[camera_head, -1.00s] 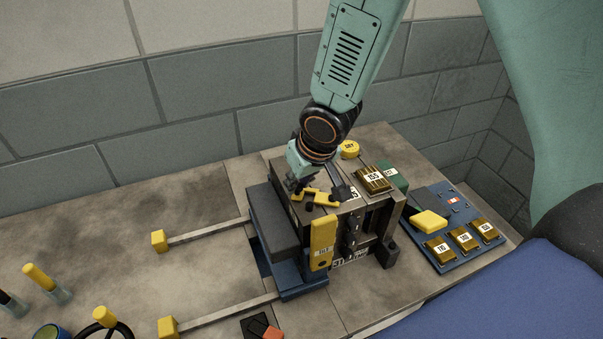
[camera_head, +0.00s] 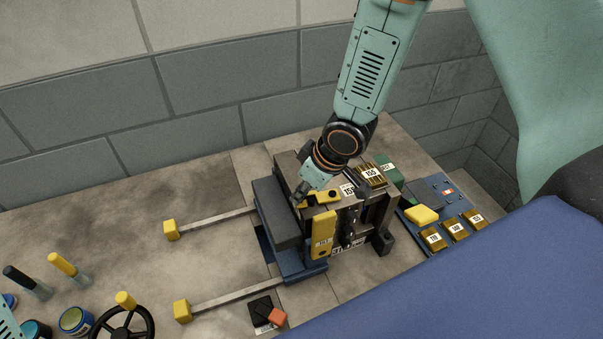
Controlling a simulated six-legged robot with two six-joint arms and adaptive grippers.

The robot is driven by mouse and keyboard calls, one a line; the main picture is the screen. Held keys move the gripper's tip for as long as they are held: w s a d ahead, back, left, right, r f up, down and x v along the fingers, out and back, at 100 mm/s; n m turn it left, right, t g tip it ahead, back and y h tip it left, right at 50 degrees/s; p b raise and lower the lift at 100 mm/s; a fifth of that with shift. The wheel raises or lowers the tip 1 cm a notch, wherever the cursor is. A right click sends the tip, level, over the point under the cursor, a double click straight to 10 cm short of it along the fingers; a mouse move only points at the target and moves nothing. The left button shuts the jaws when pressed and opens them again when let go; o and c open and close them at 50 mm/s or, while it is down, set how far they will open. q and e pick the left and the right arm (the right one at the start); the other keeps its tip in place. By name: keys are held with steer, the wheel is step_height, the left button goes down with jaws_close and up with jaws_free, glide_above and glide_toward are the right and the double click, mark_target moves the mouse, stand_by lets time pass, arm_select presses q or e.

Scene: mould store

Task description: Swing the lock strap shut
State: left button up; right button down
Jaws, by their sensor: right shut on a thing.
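The mould (camera_head: 365,228) is a dark metal block standing on a blue base on the bench. A short yellow strap (camera_head: 322,197) lies across its top, near the left edge. My right gripper (camera_head: 301,196) reaches down from above and is shut on the left end of this strap; its fingertips are small and partly hidden by the wrist. My left gripper is not in view; a teal piece of my body shows at the lower left edge.
A dark grey block (camera_head: 277,213) stands against the mould's left side. Two rails with yellow ends (camera_head: 171,229) run left. A blue tray (camera_head: 462,226) with brass blocks is at right. A handwheel (camera_head: 122,324) and pots stand lower left.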

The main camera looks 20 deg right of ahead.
steer(key=shift+s+n+p, duration=0.6)
steer(key=shift+n+p, duration=0.2)
steer(key=shift+p, duration=0.35)
steer(key=shift+g+y, duration=0.3)
steer(key=shift+s+f+n, duration=0.1)
steer(key=shift+f+n, duration=0.05)
steer(key=shift+n, duration=0.15)
steer(key=c, duration=1.2)
jaws_free()
steer(key=shift+d, duration=0.1)
steer(key=shift+o, duration=0.2)
steer(key=shift+r, duration=0.2)
steer(key=shift+r, duration=0.25)
steer(key=v, duration=1.1)
steer(key=shift+s, duration=0.15)
